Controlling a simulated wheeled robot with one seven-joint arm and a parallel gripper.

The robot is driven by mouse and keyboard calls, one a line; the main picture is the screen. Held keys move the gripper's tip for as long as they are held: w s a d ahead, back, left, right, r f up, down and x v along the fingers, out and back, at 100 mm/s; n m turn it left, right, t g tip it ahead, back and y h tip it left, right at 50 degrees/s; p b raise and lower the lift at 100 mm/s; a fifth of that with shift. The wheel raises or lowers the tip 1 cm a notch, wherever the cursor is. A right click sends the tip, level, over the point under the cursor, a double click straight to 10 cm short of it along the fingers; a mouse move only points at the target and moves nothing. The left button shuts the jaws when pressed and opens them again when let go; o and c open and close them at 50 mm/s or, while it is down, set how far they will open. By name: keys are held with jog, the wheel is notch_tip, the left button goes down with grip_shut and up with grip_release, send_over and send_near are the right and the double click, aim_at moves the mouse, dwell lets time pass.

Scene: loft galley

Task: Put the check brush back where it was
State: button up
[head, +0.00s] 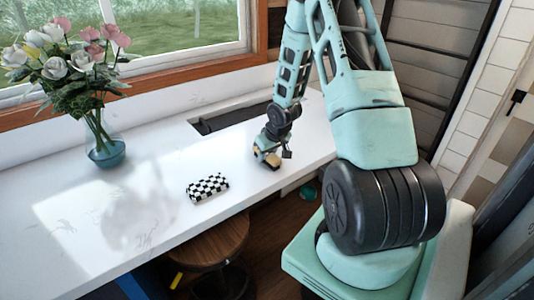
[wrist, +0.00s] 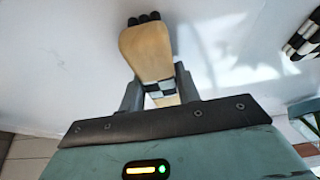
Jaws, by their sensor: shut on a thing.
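The check brush (wrist: 150,52) has a pale wooden body, a black-and-white checked band and black tips at its far end. My gripper (wrist: 160,88) is shut on it around the checked band, one finger on each side. In the head view the brush (head: 272,160) shows as a small tan shape under my gripper (head: 268,150), low over the white counter near its front edge. I cannot tell whether the brush touches the counter.
A black-and-white checked block (head: 207,187) lies on the counter (head: 150,200) to the left, also seen in the wrist view (wrist: 303,38). A dark recess (head: 225,119) lies behind my gripper. A flower vase (head: 105,150) stands far left. A stool (head: 210,243) is below the front edge.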

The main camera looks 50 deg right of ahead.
jog(key=shift+f, duration=0.15)
jog(key=o, duration=0.9)
jog(key=shift+o, duration=0.2)
jog(key=v, duration=1.2)
jog(key=shift+r+p, duration=0.2)
jog(key=shift+p, duration=0.25)
